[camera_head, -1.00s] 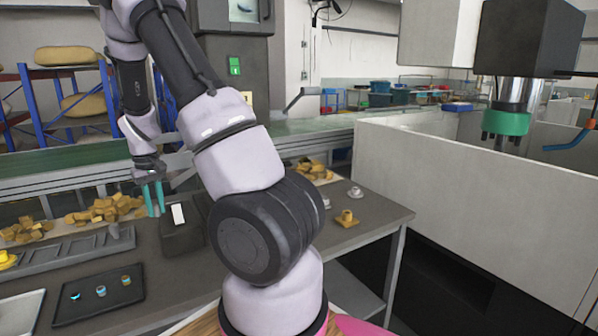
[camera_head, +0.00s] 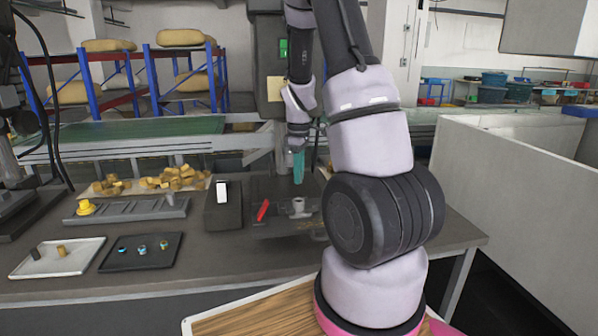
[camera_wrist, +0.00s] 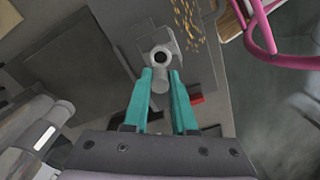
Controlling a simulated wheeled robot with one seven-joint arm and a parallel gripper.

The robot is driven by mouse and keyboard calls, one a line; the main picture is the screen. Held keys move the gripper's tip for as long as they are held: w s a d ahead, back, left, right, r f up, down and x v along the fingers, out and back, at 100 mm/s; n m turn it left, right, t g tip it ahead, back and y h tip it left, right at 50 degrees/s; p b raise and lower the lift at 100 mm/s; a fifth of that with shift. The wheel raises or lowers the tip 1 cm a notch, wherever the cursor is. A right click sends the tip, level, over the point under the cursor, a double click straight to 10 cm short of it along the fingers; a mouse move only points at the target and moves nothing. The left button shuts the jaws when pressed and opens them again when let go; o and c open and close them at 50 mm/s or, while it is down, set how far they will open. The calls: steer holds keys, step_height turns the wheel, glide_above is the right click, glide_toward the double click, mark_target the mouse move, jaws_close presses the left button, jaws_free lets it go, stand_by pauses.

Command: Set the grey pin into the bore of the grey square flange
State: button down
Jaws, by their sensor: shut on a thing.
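The grey square flange (camera_head: 298,208) lies on the dark worktop. In the wrist view the flange (camera_wrist: 146,43) shows its round collar and dark open bore. My gripper (camera_head: 298,168) points down above the flange, with a gap between them in the head view. In the wrist view my gripper (camera_wrist: 160,85) has its teal fingers shut on the grey pin (camera_wrist: 160,104). The pin's far end appears close to the near side of the bore, outside it. The pin's height above the flange cannot be told. The pin cannot be made out in the head view.
A red object (camera_head: 263,210) lies left of the flange. Further left are a dark block with a white face (camera_head: 222,192), a grey slotted rack (camera_head: 126,209), a black tray (camera_head: 142,263) with small parts and a white tray (camera_head: 57,268). A pale wall (camera_head: 520,190) stands at right.

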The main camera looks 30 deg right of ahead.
mark_target(299, 202)
steer(key=shift+f, duration=2.8)
steer(key=shift+a+f, duration=0.1)
steer(key=shift+f, duration=0.35)
stand_by(0.3)
steer(key=c, duration=0.6)
jaws_free()
steer(key=shift+c, duration=0.2)
steer(key=o, duration=0.5)
steer(key=shift+r, duration=0.1)
steer(key=shift+r, duration=3.45)
